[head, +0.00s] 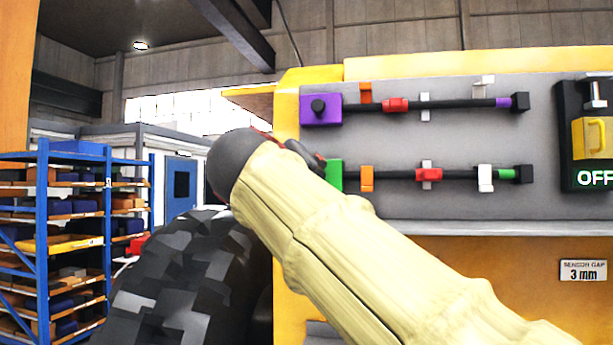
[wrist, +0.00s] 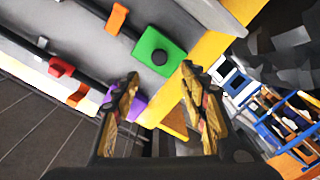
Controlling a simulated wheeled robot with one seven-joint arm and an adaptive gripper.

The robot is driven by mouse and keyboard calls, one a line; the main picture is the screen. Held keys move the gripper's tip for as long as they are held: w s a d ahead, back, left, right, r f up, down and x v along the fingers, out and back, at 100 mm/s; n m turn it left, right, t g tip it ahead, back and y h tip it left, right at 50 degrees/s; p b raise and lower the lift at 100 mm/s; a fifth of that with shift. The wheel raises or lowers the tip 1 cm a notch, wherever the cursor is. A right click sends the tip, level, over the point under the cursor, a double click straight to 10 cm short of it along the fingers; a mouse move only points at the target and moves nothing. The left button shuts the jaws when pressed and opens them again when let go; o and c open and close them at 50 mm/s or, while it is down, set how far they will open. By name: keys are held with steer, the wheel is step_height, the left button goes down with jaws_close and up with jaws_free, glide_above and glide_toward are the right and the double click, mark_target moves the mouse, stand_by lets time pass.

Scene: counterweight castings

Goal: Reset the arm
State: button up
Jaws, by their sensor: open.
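My arm, in a cream sleeve, reaches across the head view from the lower right to the panel's left edge. My gripper (wrist: 160,82) is open, with nothing between its fingers in the wrist view. In the head view it is mostly hidden behind the arm's dark end. The green block (wrist: 159,53) lies just beyond the fingertips in the wrist view; I cannot tell whether they touch it. In the head view the green block (head: 334,175) is partly covered by my arm. The purple block (head: 321,108) sits above it on the grey panel (head: 400,140).
Two dark rods carry red sliders (head: 396,105) and orange and white clips. At right is a yellow lockout on a panel reading OFF (head: 596,178). A big tyre (head: 170,285) and a blue rack (head: 43,240) stand at left. A label (head: 583,270) reads 3 mm.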

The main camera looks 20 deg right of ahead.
stand_by(0.3)
steer(key=s+d+f+g+y+p, duration=0.1)
steer(key=s+f, duration=0.1)
steer(key=f, duration=0.5)
steer(key=s+d+f+g+y, duration=0.1)
steer(key=s+f+g+y, duration=0.1)
steer(key=f, duration=0.5)
steer(key=s+a+f+g+y+p, duration=0.1)
steer(key=s+a+f+g+y, duration=0.1)
steer(key=s+f, duration=0.6)
steer(key=s+a+f+g+y+p, duration=0.1)
steer(key=s+f, duration=0.7)
steer(key=f, duration=1)
steer(key=s+a+f+g+y, duration=0.3)
steer(key=s+f, duration=0.5)
steer(key=f, duration=0.5)
steer(key=shift+s+m+y+p, duration=0.35)
steer(key=shift+m+y+p, duration=0.05)
steer(key=shift+y, duration=0.1)
